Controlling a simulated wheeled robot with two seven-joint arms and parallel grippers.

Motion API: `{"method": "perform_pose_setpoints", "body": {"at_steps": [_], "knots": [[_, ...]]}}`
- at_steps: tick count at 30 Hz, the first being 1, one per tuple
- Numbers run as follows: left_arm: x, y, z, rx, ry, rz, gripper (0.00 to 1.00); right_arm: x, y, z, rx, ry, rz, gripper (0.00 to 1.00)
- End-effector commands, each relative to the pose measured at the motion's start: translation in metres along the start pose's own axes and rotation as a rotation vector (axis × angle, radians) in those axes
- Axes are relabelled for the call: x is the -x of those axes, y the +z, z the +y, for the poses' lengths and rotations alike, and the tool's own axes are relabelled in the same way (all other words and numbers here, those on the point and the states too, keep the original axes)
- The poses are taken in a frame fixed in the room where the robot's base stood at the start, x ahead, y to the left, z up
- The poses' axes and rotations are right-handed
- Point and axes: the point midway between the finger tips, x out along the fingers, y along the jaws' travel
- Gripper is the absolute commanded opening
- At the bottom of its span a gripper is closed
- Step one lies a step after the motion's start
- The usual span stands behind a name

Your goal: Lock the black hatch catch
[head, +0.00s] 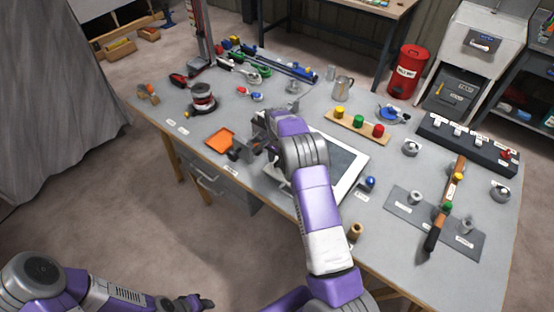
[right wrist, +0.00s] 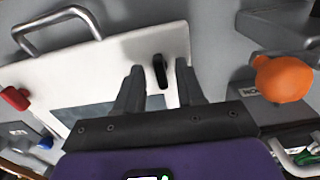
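The black hatch catch (right wrist: 160,70) shows in the right wrist view as a short upright black lever near the edge of the white hatch panel (right wrist: 120,50). My right gripper (right wrist: 159,77) is open, with one finger on each side of the catch. Gaps show between the catch and both fingers. In the head view the white hatch panel (head: 352,189) lies on the bench, partly covered by my right arm. My right gripper (head: 243,151) is at its left side, and I cannot make out the catch there. My left gripper (head: 196,302) is low at the bottom, away from the bench, its opening unclear.
A board with coloured knobs (head: 351,126) is behind the panel. A blue knob (head: 370,182) stands by its right edge. In the right wrist view an orange rounded thing (right wrist: 283,79) is close on the right.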

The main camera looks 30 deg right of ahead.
Motion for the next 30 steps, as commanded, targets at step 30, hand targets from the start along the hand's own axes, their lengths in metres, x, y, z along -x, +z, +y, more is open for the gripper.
{"method": "perform_pose_setpoints", "body": {"at_steps": [30], "knots": [[0.007, 0.0, 0.003, 0.0, 0.0, 0.0, 0.43, 0.074, 0.0, 0.0, -0.001, -0.001, 0.002, 0.38]]}}
